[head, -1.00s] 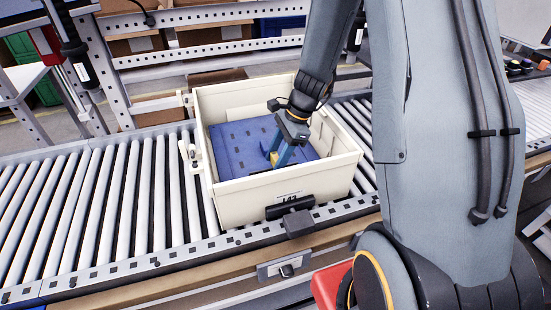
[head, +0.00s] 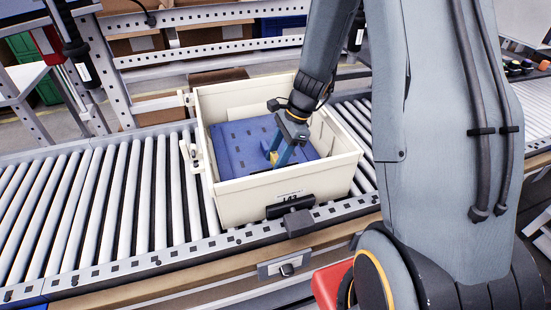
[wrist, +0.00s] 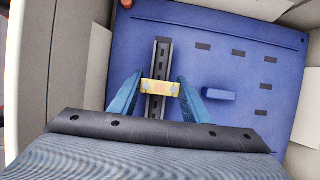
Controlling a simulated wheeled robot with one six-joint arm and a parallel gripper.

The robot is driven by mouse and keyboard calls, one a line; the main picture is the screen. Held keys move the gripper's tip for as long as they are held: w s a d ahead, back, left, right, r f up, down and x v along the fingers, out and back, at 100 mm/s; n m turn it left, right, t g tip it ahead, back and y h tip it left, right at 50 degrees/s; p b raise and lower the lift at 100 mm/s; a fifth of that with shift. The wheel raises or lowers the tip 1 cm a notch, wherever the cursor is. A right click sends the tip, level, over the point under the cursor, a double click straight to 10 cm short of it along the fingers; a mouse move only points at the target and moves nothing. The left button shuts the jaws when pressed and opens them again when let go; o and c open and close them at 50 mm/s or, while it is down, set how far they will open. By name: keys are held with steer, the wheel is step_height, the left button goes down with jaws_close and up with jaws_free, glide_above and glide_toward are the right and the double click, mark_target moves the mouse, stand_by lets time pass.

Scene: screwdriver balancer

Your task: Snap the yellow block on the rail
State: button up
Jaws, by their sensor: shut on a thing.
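The yellow block (wrist: 160,88) is between the two blue fingers of my gripper (wrist: 159,92) in the wrist view, with a finger against each end. In the head view the yellow block (head: 274,158) shows low inside the cream box, at the tips of my gripper (head: 278,157). The rail (wrist: 163,58) is a dark grey slotted strip on a blue board (wrist: 225,65). The yellow block lies across the rail in the wrist view. I cannot tell whether it touches the rail or is snapped on.
A small blue block (wrist: 218,95) sits on the board right of my gripper. Several dark slots mark the board. The cream box (head: 230,205) stands on the roller conveyor (head: 100,205), and its walls surround the board and my gripper.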

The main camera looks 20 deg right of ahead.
steer(key=shift+f, duration=0.75)
stand_by(1.5)
steer(key=o, duration=1.3)
steer(key=shift+c, duration=0.2)
steer(key=b+v, duration=0.1)
steer(key=v, duration=0.6)
steer(key=shift+d+r, duration=0.2)
steer(key=shift+r, duration=0.15)
